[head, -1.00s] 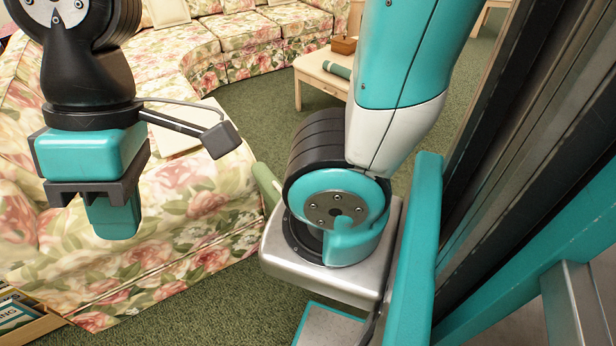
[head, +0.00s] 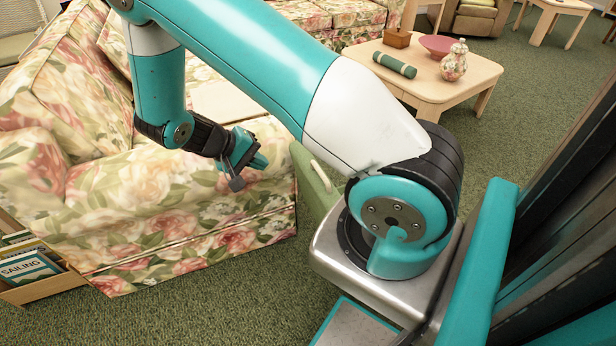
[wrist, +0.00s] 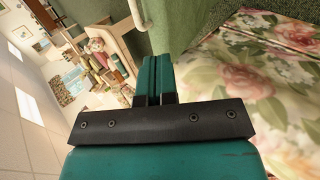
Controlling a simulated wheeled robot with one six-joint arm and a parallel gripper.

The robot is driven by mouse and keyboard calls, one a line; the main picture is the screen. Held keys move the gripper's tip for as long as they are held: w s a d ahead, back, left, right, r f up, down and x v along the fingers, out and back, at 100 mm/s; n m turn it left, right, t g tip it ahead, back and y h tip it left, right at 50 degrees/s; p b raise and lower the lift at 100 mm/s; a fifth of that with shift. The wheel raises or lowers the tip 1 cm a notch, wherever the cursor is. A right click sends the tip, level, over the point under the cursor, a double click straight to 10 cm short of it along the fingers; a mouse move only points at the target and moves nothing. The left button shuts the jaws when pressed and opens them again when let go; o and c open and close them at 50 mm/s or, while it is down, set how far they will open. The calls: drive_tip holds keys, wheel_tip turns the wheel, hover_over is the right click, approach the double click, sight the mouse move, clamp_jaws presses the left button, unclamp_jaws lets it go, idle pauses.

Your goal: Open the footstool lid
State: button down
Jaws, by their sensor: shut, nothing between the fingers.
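A green block-like thing with a pale bar handle, which looks like the footstool (head: 314,184), stands between the floral sofa and my arm's base in the head view. My arm hides much of it. In the wrist view its green side (wrist: 182,22) and pale bar show at the top, beyond my fingers. I cannot see a lid seam; the lid looks closed, but this is not clear. My gripper (head: 258,161) is in front of the sofa seat, left of the green thing and apart from it. Its fingers (wrist: 157,72) are shut and empty.
The floral sofa (head: 190,205) fills the left, close to my gripper. A pale coffee table (head: 430,92) holds a green roll, a box, a pink bowl and a jar. A magazine rack (head: 40,275) stands lower left. Green carpet (head: 540,110) is open on the right.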

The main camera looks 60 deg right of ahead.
drive_tip(key=d+f, duration=0.2)
hover_over(308, 170)
drive_tip(key=s+a, duration=0.3)
drive_tip(key=a, duration=0.1)
drive_tip(key=shift+h, duration=0.4)
drive_tip(key=shift+w+f, duration=0.1)
drive_tip(key=shift+f, duration=3.05)
